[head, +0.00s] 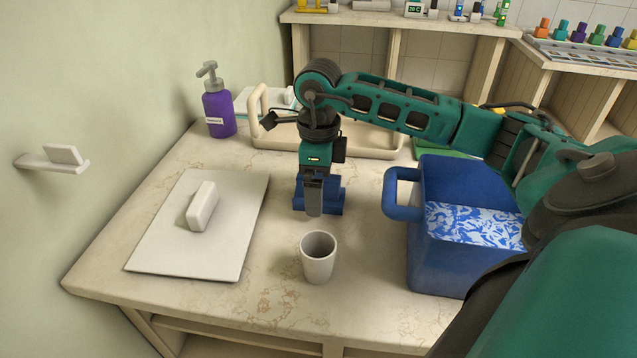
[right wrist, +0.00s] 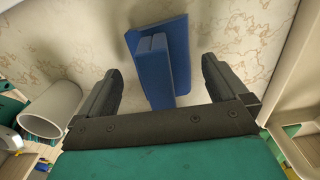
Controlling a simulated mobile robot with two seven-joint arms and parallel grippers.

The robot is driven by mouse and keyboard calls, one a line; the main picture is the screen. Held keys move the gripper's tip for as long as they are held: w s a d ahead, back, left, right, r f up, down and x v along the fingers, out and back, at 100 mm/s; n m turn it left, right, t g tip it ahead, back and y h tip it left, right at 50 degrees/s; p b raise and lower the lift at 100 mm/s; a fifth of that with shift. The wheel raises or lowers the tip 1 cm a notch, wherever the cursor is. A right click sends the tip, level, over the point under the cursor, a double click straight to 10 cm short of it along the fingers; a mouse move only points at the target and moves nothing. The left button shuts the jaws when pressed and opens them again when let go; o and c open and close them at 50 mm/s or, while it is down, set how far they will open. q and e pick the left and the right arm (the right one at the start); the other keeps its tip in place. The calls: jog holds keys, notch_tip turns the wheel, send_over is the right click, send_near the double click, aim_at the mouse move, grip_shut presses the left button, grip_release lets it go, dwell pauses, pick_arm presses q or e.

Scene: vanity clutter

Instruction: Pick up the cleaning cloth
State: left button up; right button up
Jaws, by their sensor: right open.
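The cleaning cloth appears to be the blue piece (head: 334,195) on the counter behind the white cup. It has a flat base and an upright folded ridge, clearer in the right wrist view (right wrist: 158,62). My right gripper (head: 314,212) points down over it and hides part of it in the head view. In the right wrist view the right gripper's two fingers (right wrist: 160,67) are spread apart, with the blue ridge between them and gaps on both sides. Nothing is gripped. My left gripper is not in view.
A white cup (head: 318,265) stands just in front of the blue piece. A blue bin (head: 440,255) with a blue-and-white patterned top stands right. A white board (head: 160,235) with a white block (head: 202,206) lies left. A purple bottle (head: 219,112) and cream tray (head: 270,145) stand behind.

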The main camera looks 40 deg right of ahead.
jog(key=shift+f, duration=0.2)
jog(key=c, duration=0.9)
jog(key=shift+o, duration=0.2)
